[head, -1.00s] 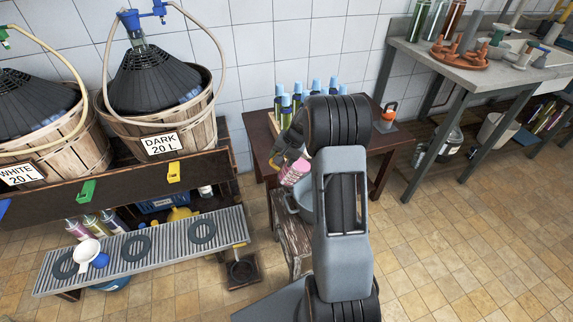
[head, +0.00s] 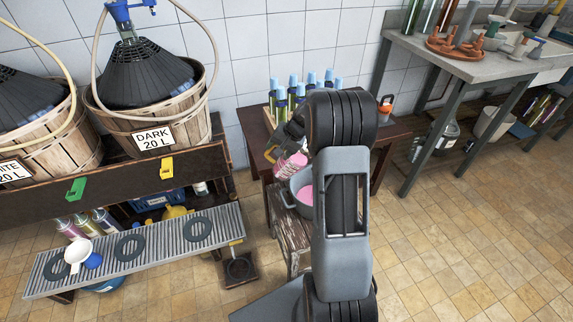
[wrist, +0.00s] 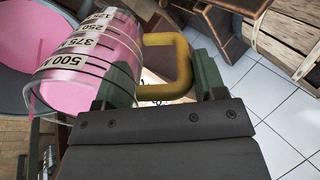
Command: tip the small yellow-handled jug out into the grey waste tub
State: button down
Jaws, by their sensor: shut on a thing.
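The small jug (wrist: 85,65) is clear, with black measure marks and a yellow handle (wrist: 178,62). My gripper (wrist: 165,82) is shut on the handle. The jug is tipped steeply, mouth to the lower left in the wrist view, with pink liquid inside it. In the head view the jug (head: 290,166) hangs over the grey waste tub (head: 296,197), and pink shows inside the tub. The tub also shows at the left of the wrist view (wrist: 12,95), behind the jug, with pink in it. My arm hides the tub's right side in the head view.
The tub stands on a wooden crate (head: 296,243) in front of a brown table (head: 256,132) holding several blue-capped bottles (head: 292,90). A shelf with basketed demijohns (head: 150,95) stands left. A slatted bench (head: 160,245) is in front of it. Floor at right is clear.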

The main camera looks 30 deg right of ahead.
jog(key=shift+d+t+b, duration=0.1)
jog(key=shift+t+b, duration=0.2)
jog(key=shift+b, duration=0.4)
jog(key=shift+s+r+y+b, duration=0.1)
jog(key=shift+r+y+b, duration=0.15)
jog(key=shift+y+b, duration=0.35)
jog(key=shift+s+d+f+t+b, duration=0.1)
jog(key=shift+s+d+t+b, duration=0.3)
jog(key=shift+b, duration=0.85)
jog(key=shift+w+a+y, duration=0.1)
jog(key=shift+w+y, duration=0.05)
jog(key=shift+y, duration=0.15)
jog(key=shift+s+d+t+y+b, duration=0.25)
jog(key=shift+t+b, duration=0.25)
jog(key=shift+b, duration=0.85)
jog(key=shift+y, duration=0.25)
jog(key=shift+s+d+t+y+b, duration=0.2)
jog(key=shift+d+t+y+b, duration=0.15)
jog(key=shift+b, duration=0.85)
jog(key=shift+s+t+b, duration=0.1)
jog(key=shift+t+b, duration=0.15)
jog(key=shift+b, duration=0.05)
jog(key=shift+s+d+f+y+b, duration=0.15)
jog(key=shift+s+d+y+b, duration=0.15)
jog(key=shift+b, duration=0.65)
